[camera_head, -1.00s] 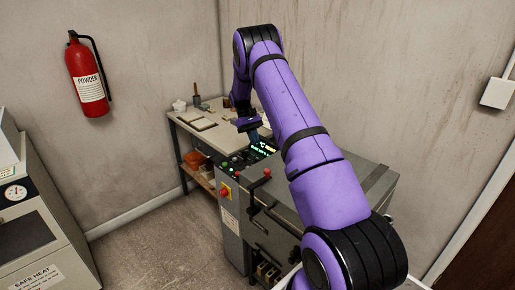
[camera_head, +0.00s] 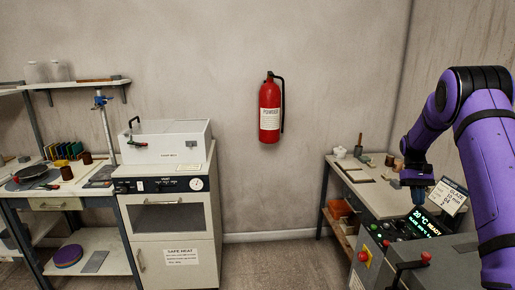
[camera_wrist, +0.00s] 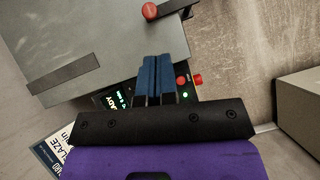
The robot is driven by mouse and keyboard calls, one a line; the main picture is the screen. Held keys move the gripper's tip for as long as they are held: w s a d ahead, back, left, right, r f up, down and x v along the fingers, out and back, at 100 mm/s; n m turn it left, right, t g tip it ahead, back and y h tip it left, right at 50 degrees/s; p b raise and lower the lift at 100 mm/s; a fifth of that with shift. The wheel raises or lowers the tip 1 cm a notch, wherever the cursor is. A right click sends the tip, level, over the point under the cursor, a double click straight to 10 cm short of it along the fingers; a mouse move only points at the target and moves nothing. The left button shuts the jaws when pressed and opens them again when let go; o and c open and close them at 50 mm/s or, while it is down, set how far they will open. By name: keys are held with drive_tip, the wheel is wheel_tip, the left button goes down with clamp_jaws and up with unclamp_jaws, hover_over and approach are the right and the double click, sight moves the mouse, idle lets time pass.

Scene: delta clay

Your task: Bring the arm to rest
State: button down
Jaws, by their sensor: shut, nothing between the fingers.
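My purple arm (camera_head: 490,150) comes in from the right edge of the head view and bends down at its far end. My gripper (camera_head: 417,196) hangs above the control panel of the grey machine. In the wrist view its blue fingers (camera_wrist: 156,72) are together, with nothing held. Below them are a lit display (camera_wrist: 116,98), a red button (camera_wrist: 181,80) and a small green light (camera_wrist: 185,95).
The grey machine (camera_head: 450,255) stands at the lower right, with a red-knobbed handle (camera_head: 426,257). A worktable (camera_head: 385,200) is behind it. A white cabinet oven (camera_head: 168,215) and a red fire extinguisher (camera_head: 270,108) are to the left. Open floor (camera_head: 270,262) lies between.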

drive_tip(key=s+a+r+t, duration=0.2)
drive_tip(key=s+a+r, duration=0.25)
drive_tip(key=r, duration=0.35)
drive_tip(key=s+a+r+t+h, duration=0.1)
drive_tip(key=s+a+r+t, duration=0.1)
drive_tip(key=s+a+r, duration=0.35)
drive_tip(key=s+a+r+t, duration=0.25)
drive_tip(key=a+r, duration=0.35)
drive_tip(key=r, duration=0.3)
drive_tip(key=s+a+r+n+t, duration=0.1)
drive_tip(key=s+a, duration=0.4)
drive_tip(key=s, duration=0.7)
drive_tip(key=s+a+r+t, duration=0.1)
drive_tip(key=s+a+t, duration=0.3)
drive_tip(key=s, duration=0.8)
drive_tip(key=shift+a+n+t, duration=0.35)
drive_tip(key=shift+a+n, duration=0.05)
drive_tip(key=shift+a, duration=0.5)
